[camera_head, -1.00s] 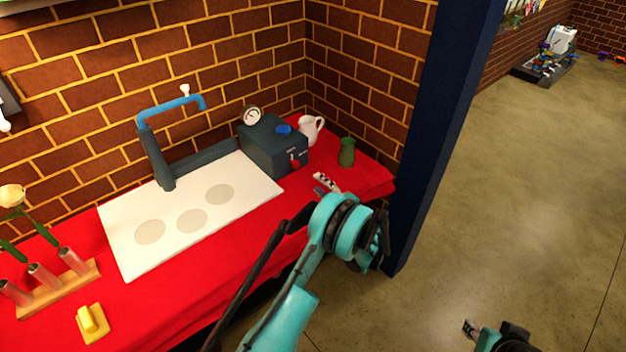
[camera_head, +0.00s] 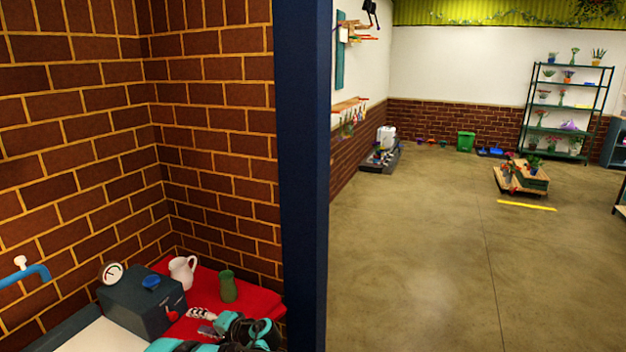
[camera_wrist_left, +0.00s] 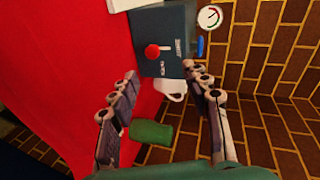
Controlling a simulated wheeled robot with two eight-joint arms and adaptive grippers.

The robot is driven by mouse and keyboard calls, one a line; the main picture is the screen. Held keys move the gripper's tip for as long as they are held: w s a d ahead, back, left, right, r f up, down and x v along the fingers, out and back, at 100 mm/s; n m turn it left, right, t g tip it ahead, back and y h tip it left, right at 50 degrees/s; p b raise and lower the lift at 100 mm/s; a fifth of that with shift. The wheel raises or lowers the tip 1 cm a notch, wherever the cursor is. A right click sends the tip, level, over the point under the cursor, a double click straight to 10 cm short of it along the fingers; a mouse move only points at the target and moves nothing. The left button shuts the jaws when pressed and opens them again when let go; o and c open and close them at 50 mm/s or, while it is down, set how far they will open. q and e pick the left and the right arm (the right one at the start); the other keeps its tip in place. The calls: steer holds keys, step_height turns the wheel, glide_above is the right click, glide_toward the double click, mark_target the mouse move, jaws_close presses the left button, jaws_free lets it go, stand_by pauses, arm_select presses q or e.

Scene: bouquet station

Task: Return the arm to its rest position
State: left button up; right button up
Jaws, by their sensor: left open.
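My left arm is low in the head view, at the bottom edge, with teal and black links over the red-covered table (camera_head: 262,303). The left gripper (camera_head: 206,322) is open, just right of the dark control box (camera_head: 142,300). In the left wrist view the open gripper (camera_wrist_left: 160,75) has its two fingers apart, with nothing held. The white pitcher (camera_wrist_left: 172,88) and green vase (camera_wrist_left: 152,133) show between and beyond the fingers. In the head view the pitcher (camera_head: 183,272) and vase (camera_head: 228,287) stand upright behind the gripper. My right gripper is out of view.
A brick wall (camera_head: 210,130) rises behind the table, and a dark blue post (camera_head: 303,170) stands at its right. A gauge (camera_head: 112,273) tops the box. Open floor (camera_head: 420,260) spreads right, with a low wooden cart (camera_head: 525,180) and a shelf rack (camera_head: 560,115) farther off.

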arm_select(q)
steer(key=s+d+r+n+h, duration=0.1)
steer(key=s+d+r+h, duration=0.25)
steer(key=s, duration=0.45)
steer(key=s+d+r+n+h, duration=0.1)
steer(key=s+d+r+h, duration=0.2)
steer(key=s, duration=0.4)
steer(key=s+d+n+h, duration=0.1)
steer(key=s+d+h, duration=0.2)
steer(key=s, duration=0.5)
steer(key=s+d+t+h, duration=0.1)
steer(key=s+d+h, duration=0.2)
steer(key=s+d, duration=0.2)
steer(key=s, duration=0.3)
steer(key=shift+d+f+n, duration=0.35)
steer(key=shift+f+n, duration=0.05)
